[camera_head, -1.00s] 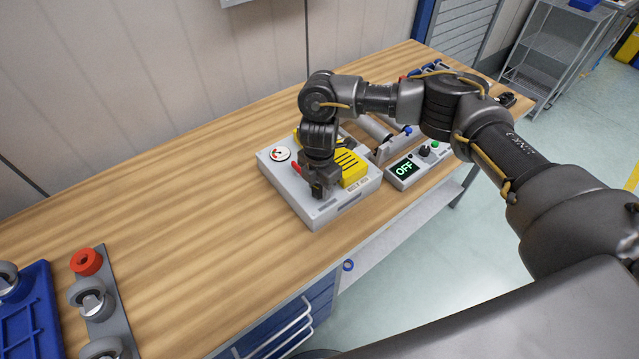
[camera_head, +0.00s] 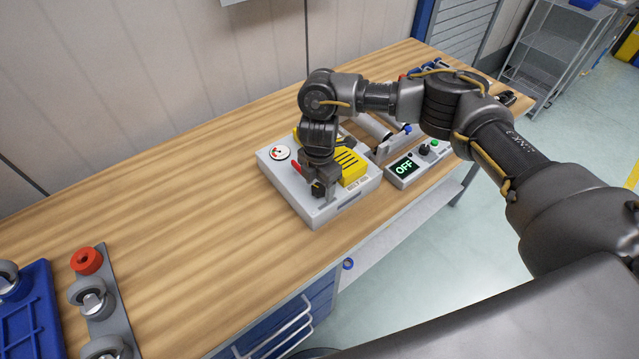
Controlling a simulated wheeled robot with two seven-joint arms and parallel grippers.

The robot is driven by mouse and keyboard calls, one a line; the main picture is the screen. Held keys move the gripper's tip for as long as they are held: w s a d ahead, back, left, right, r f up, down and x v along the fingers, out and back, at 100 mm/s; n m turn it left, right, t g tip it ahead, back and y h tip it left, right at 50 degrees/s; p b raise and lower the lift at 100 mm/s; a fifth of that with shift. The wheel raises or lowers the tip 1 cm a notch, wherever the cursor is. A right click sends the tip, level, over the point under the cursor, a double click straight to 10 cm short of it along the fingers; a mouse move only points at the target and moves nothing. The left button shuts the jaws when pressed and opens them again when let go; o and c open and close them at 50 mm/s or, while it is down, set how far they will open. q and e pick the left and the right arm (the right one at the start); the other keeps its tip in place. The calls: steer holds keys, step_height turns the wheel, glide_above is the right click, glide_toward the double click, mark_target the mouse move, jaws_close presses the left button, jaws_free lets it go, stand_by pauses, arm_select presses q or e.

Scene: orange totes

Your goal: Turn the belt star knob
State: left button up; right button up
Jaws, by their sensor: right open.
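The grey belt unit (camera_head: 322,215) sits on the wooden bench, with a round gauge (camera_head: 280,153) at its back left and a yellow slotted guard (camera_head: 350,166) on top. My right gripper (camera_head: 322,199) points down over the front left part of the unit. It is open, with its fingers low at a small dark part (camera_head: 317,188), which may be the star knob. The gripper and wrist hide most of that part, so I cannot tell whether the fingers touch it. A red piece (camera_head: 296,168) shows just left of the wrist. My left gripper is not in view.
A control box (camera_head: 405,181) reading OFF, with a green button, stands right of the unit. A blue tray (camera_head: 30,318) and a grey rack (camera_head: 101,318) with a red ring (camera_head: 86,261) are at the lower left. The bench between is clear.

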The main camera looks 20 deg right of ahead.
mark_target(319, 188)
step_height(319, 188, up, 11)
steer(key=b, duration=0.1)
steer(key=shift+f+b, duration=0.15)
steer(key=shift+b, duration=0.25)
